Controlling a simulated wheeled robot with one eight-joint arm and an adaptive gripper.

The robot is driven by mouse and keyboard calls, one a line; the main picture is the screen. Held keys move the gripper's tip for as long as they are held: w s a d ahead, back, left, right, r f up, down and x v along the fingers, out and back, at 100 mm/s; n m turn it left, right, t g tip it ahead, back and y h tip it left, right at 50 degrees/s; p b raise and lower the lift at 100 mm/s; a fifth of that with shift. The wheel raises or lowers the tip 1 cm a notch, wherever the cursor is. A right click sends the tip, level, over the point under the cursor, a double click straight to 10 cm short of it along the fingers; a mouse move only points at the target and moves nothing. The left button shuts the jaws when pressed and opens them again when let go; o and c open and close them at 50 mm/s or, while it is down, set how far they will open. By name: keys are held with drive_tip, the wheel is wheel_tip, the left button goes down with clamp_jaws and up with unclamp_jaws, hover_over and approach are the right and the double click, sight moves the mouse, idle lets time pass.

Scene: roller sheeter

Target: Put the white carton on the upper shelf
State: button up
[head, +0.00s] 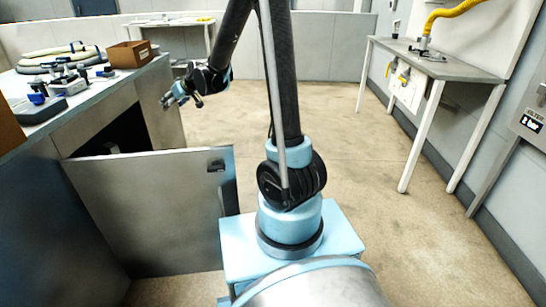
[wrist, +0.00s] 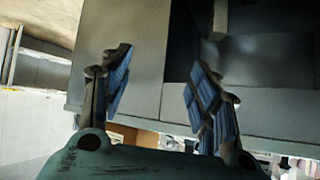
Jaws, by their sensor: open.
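I cannot make out a white carton in either view. A grey cabinet (head: 110,105) stands at the left with its door (head: 150,215) swung open; the dark opening shows only in part, and no shelf inside can be told. My gripper (head: 180,101) is in the air beside the cabinet's front, above the open door. In the wrist view my gripper (wrist: 160,62) has its blue-padded fingers spread apart, with nothing between them. The cabinet front (wrist: 145,70) lies beyond the fingers, with a shadowed recess (wrist: 240,60) at the right.
A brown open box (head: 129,54) and several tools and hoses (head: 62,75) lie on the cabinet top. A grey table (head: 435,60) with a yellow hose (head: 455,14) stands at the right. The floor (head: 350,150) between is clear.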

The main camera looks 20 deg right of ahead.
drive_tip(key=s+d+r+m+g+h, duration=0.2)
drive_tip(key=s+d+m+h, duration=0.15)
drive_tip(key=s+d, duration=1.6)
drive_tip(key=s+d+f+m+g+h, duration=0.1)
drive_tip(key=s+d+f, duration=0.3)
drive_tip(key=s, duration=0.7)
drive_tip(key=s+d+f+m+g+h, duration=0.2)
drive_tip(key=s+d+f, duration=0.2)
drive_tip(key=s+d, duration=0.5)
drive_tip(key=shift+s+d+m+g+h, duration=0.25)
drive_tip(key=shift+s+m+g+h, duration=0.1)
drive_tip(key=shift+s, duration=0.7)
